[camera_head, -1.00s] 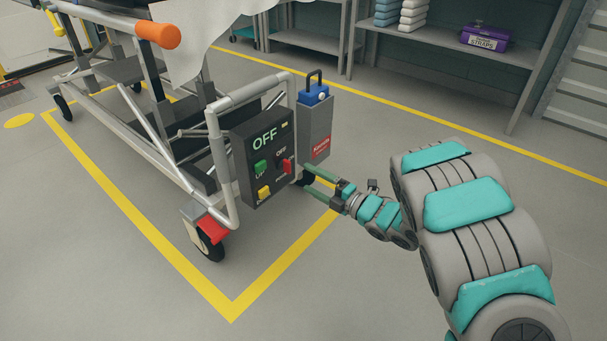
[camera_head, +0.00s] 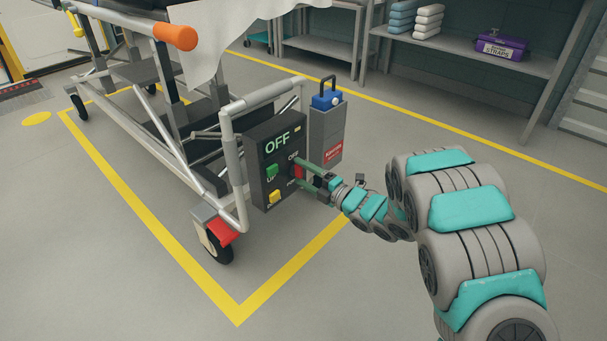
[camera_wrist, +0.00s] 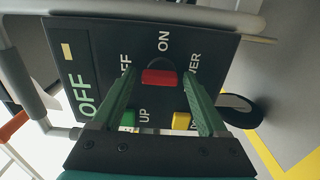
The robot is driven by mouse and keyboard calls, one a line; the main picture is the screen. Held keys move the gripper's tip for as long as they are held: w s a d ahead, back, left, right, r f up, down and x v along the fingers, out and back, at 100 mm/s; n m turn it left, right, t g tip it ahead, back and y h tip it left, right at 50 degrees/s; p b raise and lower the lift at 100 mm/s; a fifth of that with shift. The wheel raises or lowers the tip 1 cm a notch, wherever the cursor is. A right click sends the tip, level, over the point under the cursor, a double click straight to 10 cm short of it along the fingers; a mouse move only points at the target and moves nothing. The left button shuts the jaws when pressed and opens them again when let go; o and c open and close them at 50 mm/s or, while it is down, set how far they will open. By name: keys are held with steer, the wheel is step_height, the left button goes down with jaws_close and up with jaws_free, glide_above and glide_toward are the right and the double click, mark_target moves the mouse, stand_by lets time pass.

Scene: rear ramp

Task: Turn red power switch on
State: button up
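The dark control box (camera_head: 262,150) is fixed to the end of the stretcher frame and its display reads OFF. The red power switch (camera_wrist: 159,77) sits on the panel in the wrist view, between the OFF and ON labels. In the head view my gripper's fingers partly cover the red switch (camera_head: 299,172). My gripper (camera_head: 301,171) is at the panel; its green fingers (camera_wrist: 160,88) are apart, one on each side of the switch. I cannot tell whether they touch it. The green UP button (camera_head: 271,172) and yellow button (camera_head: 274,196) are close by.
A grey battery unit with a blue top (camera_head: 326,124) stands behind the box. The stretcher's tubular rail (camera_head: 232,170) and a red-braked wheel (camera_head: 219,243) are left of the box. Floor in front (camera_head: 330,270) is clear.

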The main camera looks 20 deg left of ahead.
jaws_close()
stand_by(0.4)
steer(key=shift+m+p, duration=0.3)
steer(key=shift+m, duration=0.1)
steer(key=m+p, duration=0.2)
steer(key=m, duration=0.1)
steer(key=shift+d+r+m+p, duration=0.1)
steer(key=shift+m+p, duration=0.2)
steer(key=shift+p, duration=0.1)
steer(key=m+p, duration=0.4)
steer(key=m, duration=0.1)
steer(key=shift+p, duration=0.3)
steer(key=shift+w+f+m+p, duration=0.1)
steer(key=shift+f+m+p, duration=0.05)
steer(key=shift+m+p, duration=1.75)
steer(key=shift+f+m+p, duration=0.1)
steer(key=shift+m+p, duration=1.3)
steer(key=shift+m, duration=1)
